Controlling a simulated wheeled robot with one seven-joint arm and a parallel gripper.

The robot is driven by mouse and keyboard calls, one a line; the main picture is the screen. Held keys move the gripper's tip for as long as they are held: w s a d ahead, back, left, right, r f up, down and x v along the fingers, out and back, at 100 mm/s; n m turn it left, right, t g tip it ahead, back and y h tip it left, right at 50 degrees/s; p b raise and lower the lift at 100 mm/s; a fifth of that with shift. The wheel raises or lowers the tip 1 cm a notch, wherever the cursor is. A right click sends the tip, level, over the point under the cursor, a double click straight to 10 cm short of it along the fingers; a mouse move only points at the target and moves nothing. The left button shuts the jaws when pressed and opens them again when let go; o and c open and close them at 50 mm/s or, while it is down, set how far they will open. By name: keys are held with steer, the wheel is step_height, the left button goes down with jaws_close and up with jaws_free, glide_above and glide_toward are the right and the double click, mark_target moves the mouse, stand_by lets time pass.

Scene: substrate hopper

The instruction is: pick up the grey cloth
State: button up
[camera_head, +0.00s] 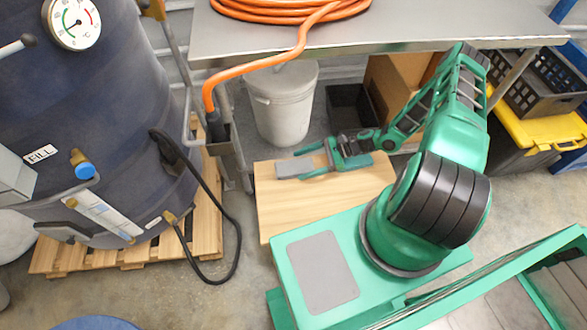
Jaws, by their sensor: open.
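A small flat grey piece, which looks like the grey cloth (293,168), lies on a light wooden surface (290,211) in the head view. My gripper (305,163) is low over the same wooden surface, pointing left. Its two green fingers are apart, one on the far side and one on the near side of the cloth. The cloth shows at the fingertips, between or just under them. I cannot tell whether the fingers touch it.
A steel table (380,28) with a coiled orange hose (290,10) stands behind, above my gripper. A grey lidded bucket (284,105) and a dark bin (350,108) stand beneath. At left, a large dark tank (85,120) sits on a pallet (210,225), with a black hose.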

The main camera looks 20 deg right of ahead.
mark_target(295, 166)
steer(key=x, duration=0.4)
steer(key=shift+w+f, duration=0.15)
steer(key=shift+w, duration=0.05)
steer(key=c, duration=1.2)
steer(key=shift+o, duration=0.2)
